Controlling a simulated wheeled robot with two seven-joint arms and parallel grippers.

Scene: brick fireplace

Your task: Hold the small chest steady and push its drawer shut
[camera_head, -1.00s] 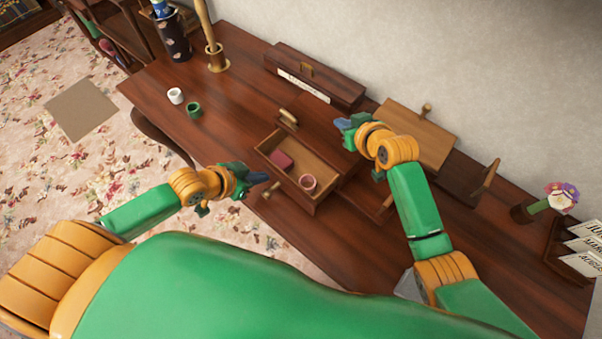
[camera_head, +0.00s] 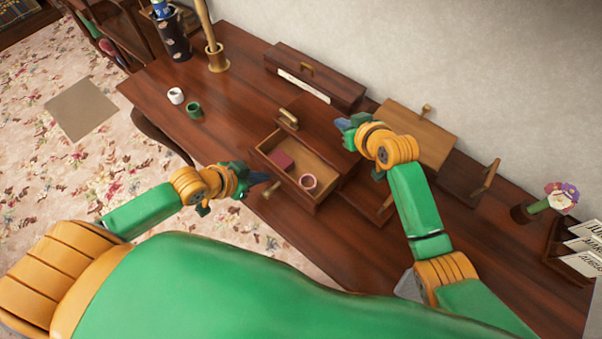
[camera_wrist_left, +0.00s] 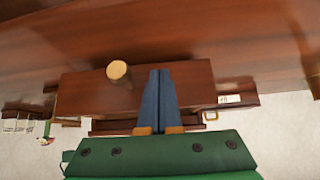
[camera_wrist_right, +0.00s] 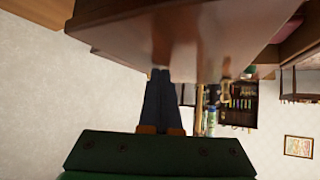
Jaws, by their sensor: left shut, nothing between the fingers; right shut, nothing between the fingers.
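The small chest (camera_head: 325,128) is dark wood and stands on the desk. My left gripper (camera_head: 264,178) is shut and empty, close to the drawer's front beside the round knob (camera_head: 268,193). In the left wrist view the drawer front (camera_wrist_left: 215,80) and knob (camera_wrist_left: 117,71) lie close ahead of the fingers (camera_wrist_left: 161,72). My right gripper (camera_head: 342,123) is shut and empty at the chest's back right; its contact with the chest cannot be told.
A long dark box (camera_head: 320,78) and a light-topped box (camera_head: 415,130) stand behind, by the wall. A white cup (camera_head: 176,95) and a green cup (camera_head: 194,110) sit on the left of the desk (camera_head: 150,85). A letter holder (camera_head: 570,250) is at right.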

